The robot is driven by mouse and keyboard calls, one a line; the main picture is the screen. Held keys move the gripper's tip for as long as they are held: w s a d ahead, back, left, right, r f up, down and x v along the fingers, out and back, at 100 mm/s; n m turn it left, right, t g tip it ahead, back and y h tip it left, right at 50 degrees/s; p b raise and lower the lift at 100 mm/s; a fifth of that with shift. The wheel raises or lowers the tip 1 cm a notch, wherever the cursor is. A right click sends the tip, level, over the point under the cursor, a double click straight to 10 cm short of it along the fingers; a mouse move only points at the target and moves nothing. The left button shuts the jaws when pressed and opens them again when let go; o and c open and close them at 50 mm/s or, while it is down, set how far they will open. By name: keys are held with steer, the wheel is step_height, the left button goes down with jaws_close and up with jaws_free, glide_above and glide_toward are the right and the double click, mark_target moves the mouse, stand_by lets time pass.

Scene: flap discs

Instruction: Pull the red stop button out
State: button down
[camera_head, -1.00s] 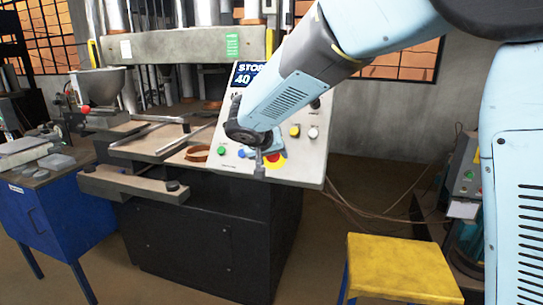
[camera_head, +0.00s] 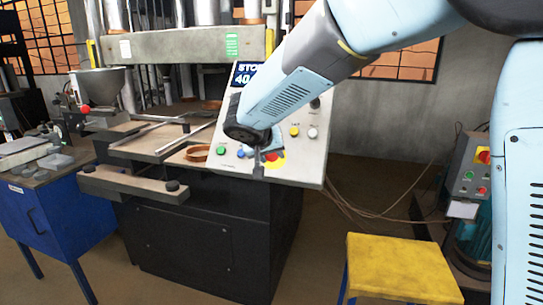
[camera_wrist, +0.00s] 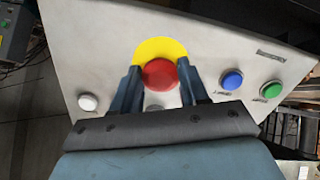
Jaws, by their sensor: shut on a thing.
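The red stop button (camera_wrist: 160,73) sits on a yellow round plate (camera_wrist: 158,47) on the sloped grey control panel (camera_wrist: 105,55). In the wrist view the two fingers of my gripper (camera_wrist: 160,84) stand on either side of the button and are shut on it. In the head view my gripper (camera_head: 262,160) reaches down to the lower part of the panel. How far the button stands out from the panel cannot be told.
On the panel, a blue button (camera_wrist: 231,80), a green button (camera_wrist: 271,89) and a white button (camera_wrist: 88,102) lie near the red one. A yellow-topped stool (camera_head: 400,265) stands at the front right. A blue cabinet (camera_head: 60,225) stands at the left.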

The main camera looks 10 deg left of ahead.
steer(key=shift+s+a+r, duration=0.1)
steer(key=shift+s+r, duration=0.15)
steer(key=c, duration=0.7)
jaws_free()
steer(key=shift+o, duration=0.2)
steer(key=shift+s, duration=0.1)
steer(key=v, duration=1.3)
steer(key=shift+s+r, duration=0.25)
